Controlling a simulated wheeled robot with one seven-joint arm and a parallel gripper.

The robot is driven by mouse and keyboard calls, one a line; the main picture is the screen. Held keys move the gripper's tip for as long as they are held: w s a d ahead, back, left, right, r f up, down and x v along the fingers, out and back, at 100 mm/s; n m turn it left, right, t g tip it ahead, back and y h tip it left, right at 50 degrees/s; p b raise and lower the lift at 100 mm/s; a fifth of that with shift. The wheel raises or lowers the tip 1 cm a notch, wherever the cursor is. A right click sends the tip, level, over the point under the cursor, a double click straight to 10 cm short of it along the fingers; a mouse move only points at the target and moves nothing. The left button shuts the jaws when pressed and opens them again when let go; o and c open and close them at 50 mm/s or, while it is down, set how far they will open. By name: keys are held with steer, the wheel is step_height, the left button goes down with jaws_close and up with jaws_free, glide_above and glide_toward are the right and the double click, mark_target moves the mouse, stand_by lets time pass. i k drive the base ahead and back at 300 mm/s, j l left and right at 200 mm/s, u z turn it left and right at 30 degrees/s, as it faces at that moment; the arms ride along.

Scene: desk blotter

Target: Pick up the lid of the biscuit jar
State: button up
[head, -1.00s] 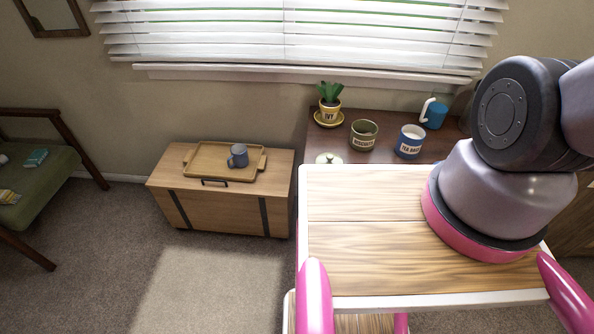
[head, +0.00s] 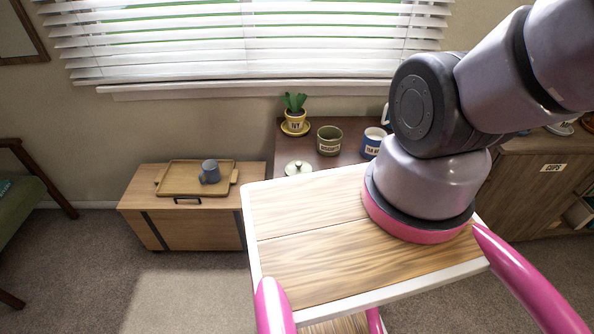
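The biscuit jar (head: 329,146) is a small olive-green pot with a label reading BISCUITS. It stands upright and open on the dark brown desk (head: 350,155) under the window. A pale round lid with a small knob (head: 298,168) lies on the desk in front and to the left of the jar, apart from it. The lid's near edge is close to or partly behind my own wooden top in this view. My arm's thick links fill the right side, but my gripper is out of the picture.
A wooden chest (head: 150,212) with a tray and grey mug (head: 210,174) stands left. A CUPS cabinet (head: 528,180) is at right.

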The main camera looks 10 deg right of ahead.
mark_target(298, 167)
steer(key=l+u, duration=0.25)
steer(key=l, duration=1.15)
